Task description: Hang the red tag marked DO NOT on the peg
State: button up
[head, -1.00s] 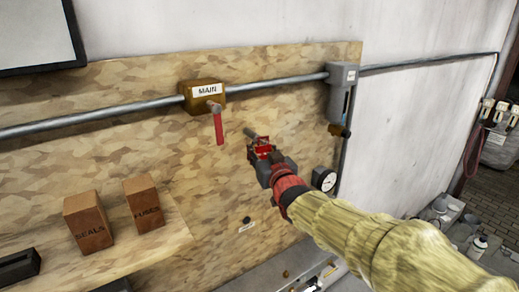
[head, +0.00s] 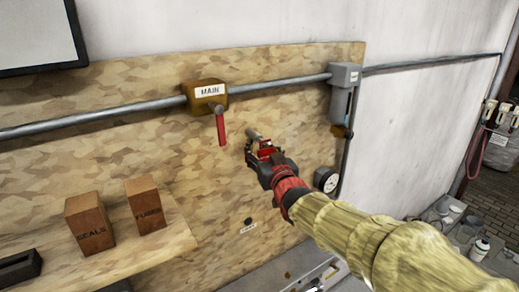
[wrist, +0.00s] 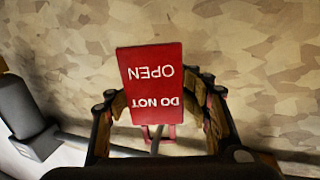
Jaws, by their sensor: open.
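The red tag (wrist: 152,84), lettered DO NOT OPEN, shows upside down in the wrist view, its face toward the camera. A red loop (wrist: 145,131) is at its DO NOT end. A thin grey rod, the peg (wrist: 157,140), appears to pass through that loop. In the head view the grey peg (head: 253,134) sticks out from the wooden board just above my gripper (head: 262,152), and a little red of the tag shows between the fingers. My gripper is open, with one finger on each side of the tag. Whether either finger touches it I cannot tell.
The MAIN box (head: 207,94) with its red handle (head: 221,128) is left of the peg. A grey filter unit (head: 344,95) and round gauge (head: 327,180) are to the right. Brown SEALS (head: 89,222) and FUSES (head: 145,203) boxes stand on the shelf at lower left.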

jog(key=shift+o, duration=1.3)
jog(key=shift+w, duration=0.15)
jog(key=v, duration=1.2)
jog(key=s+d+f+g+h+b, duration=0.1)
jog(key=s+d+f+g+h, duration=0.15)
jog(key=f, duration=0.55)
jog(key=s+d+f+g+h+b, duration=0.1)
jog(key=s+d+f+g, duration=0.25)
jog(key=f, duration=0.45)
jog(key=s+d+f+m+g+h+b, duration=0.1)
jog(key=s+d+f+b, duration=0.4)
jog(key=s+f+b, duration=0.6)
jog(key=s+d+f+m+g+h+b, duration=0.1)
jog(key=s+d+f+g+b, duration=0.3)
jog(key=s+f+b, duration=0.7)
jog(key=shift+s+d+f+m+b, duration=0.35)
jog(key=shift+s+d+f+m, duration=0.4)
jog(key=shift+f, duration=0.75)
